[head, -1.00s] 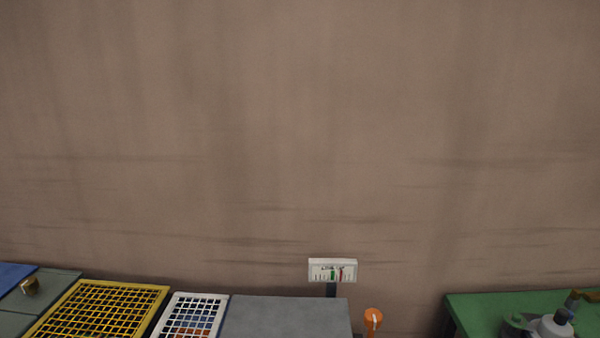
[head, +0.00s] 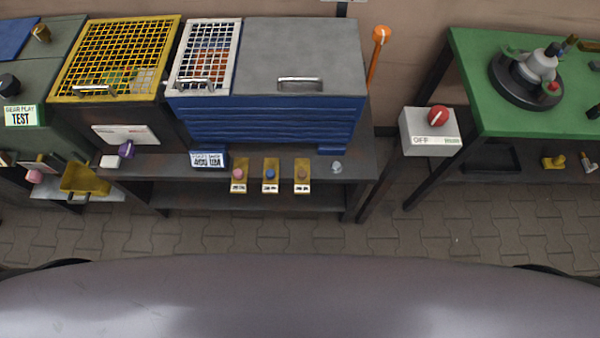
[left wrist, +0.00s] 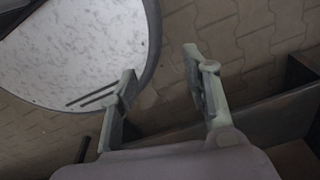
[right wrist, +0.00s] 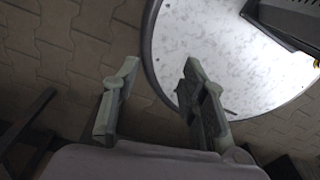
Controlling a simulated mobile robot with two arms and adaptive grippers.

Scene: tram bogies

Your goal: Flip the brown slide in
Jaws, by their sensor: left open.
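The brown slide (head: 302,173) is the right one of three small slides on the front edge of the dark workbench in the head view. It has a brown knob on a pale yellow plate. The blue slide (head: 270,174) and the pink slide (head: 238,175) stand to its left. My left gripper (left wrist: 160,62) is open and empty in the left wrist view, over paving and beside a bench edge. My right gripper (right wrist: 162,62) is open and empty in the right wrist view. Neither gripper shows in the head view, and no slide shows in the wrist views.
A blue-fronted box with a grey lid (head: 300,60) stands behind the slides. A small grey knob (head: 337,167) sits to their right. An OFF switch box (head: 431,131) and a green table (head: 500,110) are farther right. Paved floor (head: 200,235) is clear in front.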

